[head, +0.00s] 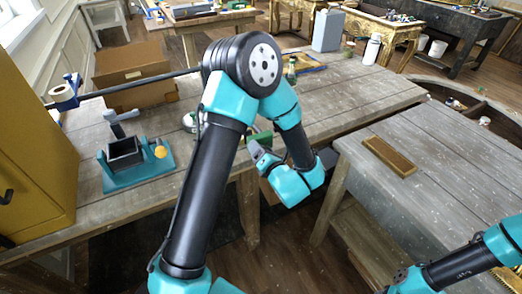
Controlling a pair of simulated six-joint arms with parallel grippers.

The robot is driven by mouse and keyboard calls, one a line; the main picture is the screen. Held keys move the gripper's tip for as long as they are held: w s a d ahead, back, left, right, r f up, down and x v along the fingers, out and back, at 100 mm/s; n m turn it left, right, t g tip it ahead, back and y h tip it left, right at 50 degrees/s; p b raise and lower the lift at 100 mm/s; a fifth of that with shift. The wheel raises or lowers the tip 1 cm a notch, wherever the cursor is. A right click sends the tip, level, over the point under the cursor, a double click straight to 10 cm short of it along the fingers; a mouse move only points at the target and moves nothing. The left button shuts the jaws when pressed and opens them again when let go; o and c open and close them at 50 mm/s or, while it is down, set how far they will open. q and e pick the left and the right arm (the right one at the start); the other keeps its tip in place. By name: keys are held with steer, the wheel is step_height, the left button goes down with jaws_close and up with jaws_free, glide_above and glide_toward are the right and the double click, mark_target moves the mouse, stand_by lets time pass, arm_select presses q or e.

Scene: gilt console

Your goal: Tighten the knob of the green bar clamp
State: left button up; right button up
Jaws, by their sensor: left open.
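My left gripper (262,157) is open, its grey fingers just over the front edge of the wooden bench. A small green piece (258,137) shows right beyond the fingers; it may be part of the green bar clamp, but my left arm hides most of that area. I cannot make out its knob, or whether the gripper touches it. My right arm shows at the lower right, but its gripper is out of view.
A teal vise-like fixture (138,172) with a yellow knob stands at the bench's left. A cardboard box (130,72) and yellow cabinet (35,140) are near it. A green bottle (291,70) stands behind my arm. A wooden tray (389,156) lies on the right table, otherwise mostly clear.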

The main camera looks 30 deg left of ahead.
arm_select(q)
steer(key=c, duration=0.9)
steer(key=shift+c, duration=0.2)
